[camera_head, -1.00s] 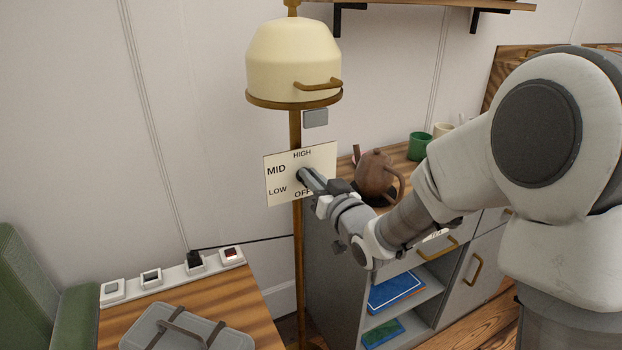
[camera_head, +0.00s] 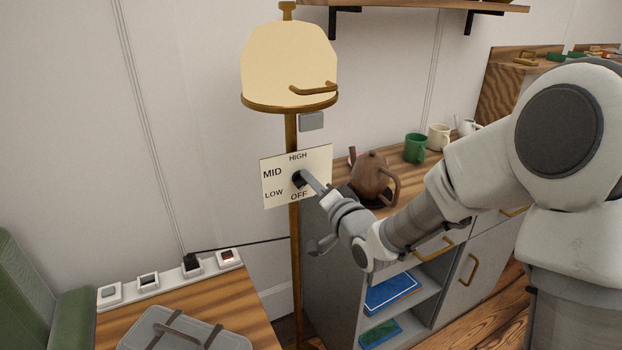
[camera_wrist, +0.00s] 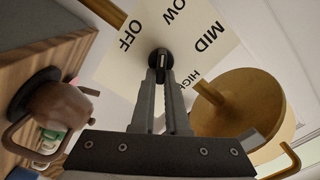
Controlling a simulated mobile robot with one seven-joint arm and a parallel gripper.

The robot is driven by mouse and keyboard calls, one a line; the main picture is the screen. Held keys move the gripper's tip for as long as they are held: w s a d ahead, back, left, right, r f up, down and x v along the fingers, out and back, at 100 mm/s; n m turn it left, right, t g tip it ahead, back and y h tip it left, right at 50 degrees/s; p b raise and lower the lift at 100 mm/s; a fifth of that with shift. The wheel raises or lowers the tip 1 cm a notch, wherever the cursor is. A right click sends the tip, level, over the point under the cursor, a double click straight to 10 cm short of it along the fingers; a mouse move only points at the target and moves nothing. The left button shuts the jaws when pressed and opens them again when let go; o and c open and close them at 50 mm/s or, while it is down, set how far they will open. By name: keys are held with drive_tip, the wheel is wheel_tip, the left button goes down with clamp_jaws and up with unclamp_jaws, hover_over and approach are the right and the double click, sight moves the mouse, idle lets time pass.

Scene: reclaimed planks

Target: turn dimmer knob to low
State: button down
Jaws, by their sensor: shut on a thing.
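The black dimmer knob (camera_head: 298,179) sits in the middle of a cream panel (camera_head: 283,158) on the brass lamp pole. The panel reads HIGH at top, MID at left, LOW at lower left and OFF at lower right. My gripper (camera_head: 306,180) reaches in from the right and is shut on the knob. In the wrist view both fingertips (camera_wrist: 160,72) close around the knob (camera_wrist: 158,55). Its bar lies roughly upright in that picture, toward the gap between OFF and LOW; its exact setting is unclear. The lampshade (camera_head: 290,65) above looks evenly bright.
A wooden table (camera_head: 205,297) with a grey case (camera_head: 185,330) is at lower left. A small grey box (camera_head: 312,121) hangs above the panel.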

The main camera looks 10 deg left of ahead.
drive_tip(key=shift+m, duration=0.4)
drive_tip(key=c, duration=0.9)
unclamp_jaws()
